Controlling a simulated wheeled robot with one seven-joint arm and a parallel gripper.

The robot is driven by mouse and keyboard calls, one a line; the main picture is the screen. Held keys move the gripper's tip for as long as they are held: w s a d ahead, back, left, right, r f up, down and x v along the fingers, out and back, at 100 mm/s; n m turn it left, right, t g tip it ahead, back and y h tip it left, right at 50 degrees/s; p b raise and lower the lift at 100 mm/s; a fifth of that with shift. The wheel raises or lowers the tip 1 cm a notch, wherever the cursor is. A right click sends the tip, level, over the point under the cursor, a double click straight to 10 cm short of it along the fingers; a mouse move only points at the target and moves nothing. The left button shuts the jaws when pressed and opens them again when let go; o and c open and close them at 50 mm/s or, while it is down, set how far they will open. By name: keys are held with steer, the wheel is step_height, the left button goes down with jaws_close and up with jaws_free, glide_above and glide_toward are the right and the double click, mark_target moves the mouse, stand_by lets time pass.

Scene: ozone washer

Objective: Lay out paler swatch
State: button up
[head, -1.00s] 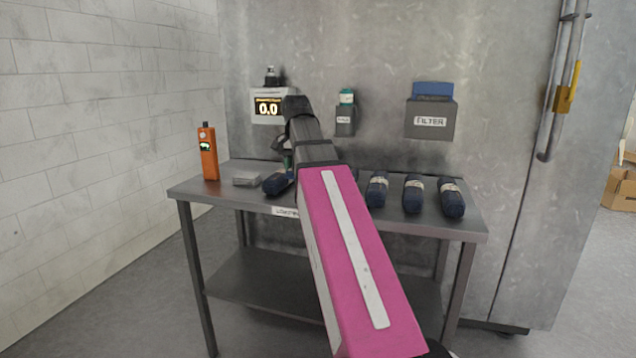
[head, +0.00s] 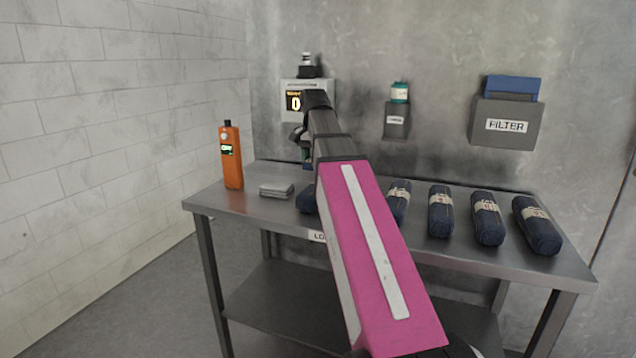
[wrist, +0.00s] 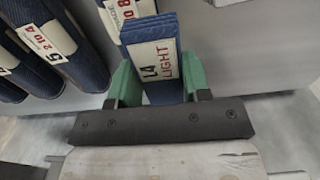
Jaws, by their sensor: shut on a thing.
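My gripper (wrist: 158,80) is shut on a dark blue denim swatch (wrist: 162,92) with a pale tag reading "L4 LIGHT". One green finger presses each side of it in the wrist view. Several dark blue denim rolls with pale printed bands lie in a row on the steel table (head: 245,207); one (head: 440,210) is right of my arm. Another dark blue piece (head: 306,199) is partly hidden behind my arm.
An orange handheld meter (head: 231,157) and a small grey stack (head: 277,190) stand at the table's left. A display box (head: 295,101), a small grey holder (head: 396,122) and a FILTER box (head: 505,124) are on the metal wall behind.

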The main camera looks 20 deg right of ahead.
glide_above(301, 185)
step_height(301, 185, down, 5)
steer(key=shift+w+r, duration=0.1)
steer(key=shift+f, duration=2.1)
steer(key=shift+f, duration=0.15)
steer(key=o, duration=0.9)
